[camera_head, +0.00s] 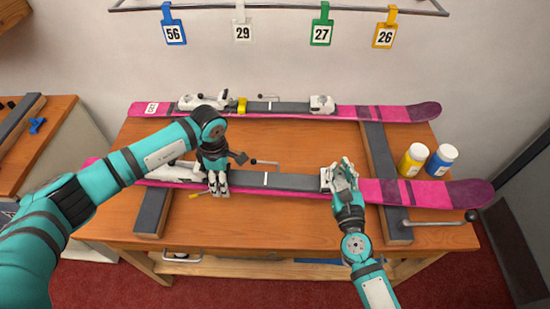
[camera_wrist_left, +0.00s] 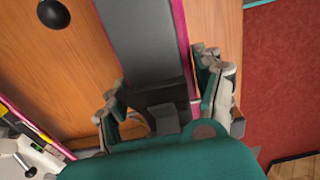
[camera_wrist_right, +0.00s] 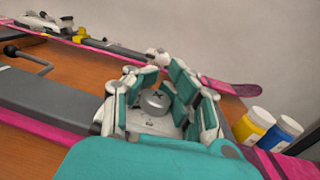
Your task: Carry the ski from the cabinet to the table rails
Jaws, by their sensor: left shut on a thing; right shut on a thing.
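A pink and grey ski (camera_head: 438,192) lies lengthwise along the front of the table (camera_head: 270,222), across the left rail (camera_head: 150,218) and right rail (camera_head: 396,226). I cannot tell if it touches them. My left gripper (camera_head: 217,186) is shut on its grey middle; the left wrist view shows fingers on both sides of the ski (camera_wrist_left: 145,40). My right gripper (camera_head: 343,176) is shut on the ski at its white binding piece (camera_wrist_right: 150,122), fingers around it. A second pink ski (camera_head: 385,112) with bindings lies along the back of the rails.
A yellow bottle (camera_head: 412,160) and a blue bottle (camera_head: 441,160) stand at the right, close behind the front ski. A crank handle (camera_head: 440,222) sticks out at the right edge. Numbered tags hang from a bar (camera_head: 270,5) above. A side cabinet (camera_head: 50,150) stands at left.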

